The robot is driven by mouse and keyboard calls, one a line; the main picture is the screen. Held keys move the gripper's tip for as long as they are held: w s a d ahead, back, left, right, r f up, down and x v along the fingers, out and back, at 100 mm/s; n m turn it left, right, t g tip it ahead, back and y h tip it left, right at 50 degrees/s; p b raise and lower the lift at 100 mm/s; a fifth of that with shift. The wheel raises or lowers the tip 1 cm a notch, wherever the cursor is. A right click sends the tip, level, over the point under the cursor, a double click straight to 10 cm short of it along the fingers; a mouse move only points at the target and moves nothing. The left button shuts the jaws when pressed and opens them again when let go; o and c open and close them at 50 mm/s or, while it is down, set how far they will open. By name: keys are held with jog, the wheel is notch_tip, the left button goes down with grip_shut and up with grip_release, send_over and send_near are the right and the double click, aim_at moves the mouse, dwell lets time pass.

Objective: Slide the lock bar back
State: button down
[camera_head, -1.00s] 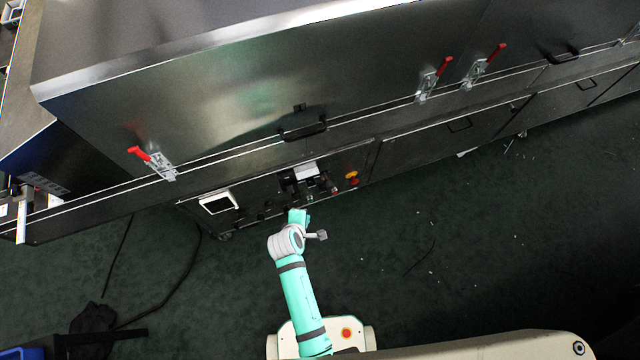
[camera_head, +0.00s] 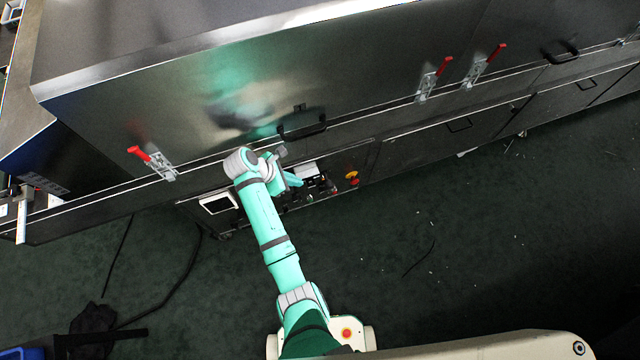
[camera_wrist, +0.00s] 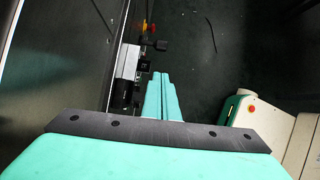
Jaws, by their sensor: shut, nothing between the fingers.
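My gripper (camera_head: 297,181) is at the control panel (camera_head: 256,199) low on the dryer's front, its fingers pointing toward the light-topped block there. In the wrist view my gripper's fingers (camera_wrist: 161,76) are together with nothing between them. Beside them on the left is a silver-white block (camera_wrist: 128,61) with black fittings (camera_wrist: 147,63) standing out from the panel. The block also shows in the head view (camera_head: 308,169), partly hidden by my arm. I cannot tell which of these parts is the lock bar, or whether the fingers touch any of them.
A red and yellow stop button (camera_head: 352,178) is to the right of the block. A white-framed display (camera_head: 218,203) is to the left. A hood handle (camera_head: 303,130) and red-handled clamps (camera_head: 154,161) are above. The green floor (camera_head: 440,270) in front is mostly clear.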

jog(key=shift+f, duration=0.1)
send_over(310, 186)
jog(key=s, duration=0.3)
notch_tip(310, 186, down, 8)
jog(key=d, duration=0.1)
jog(key=w+d+f, duration=0.1)
jog(key=d+f, duration=0.1)
jog(key=shift+w+d+f, duration=0.1)
jog(key=shift+w+d, duration=0.15)
jog(key=shift+d, duration=0.1)
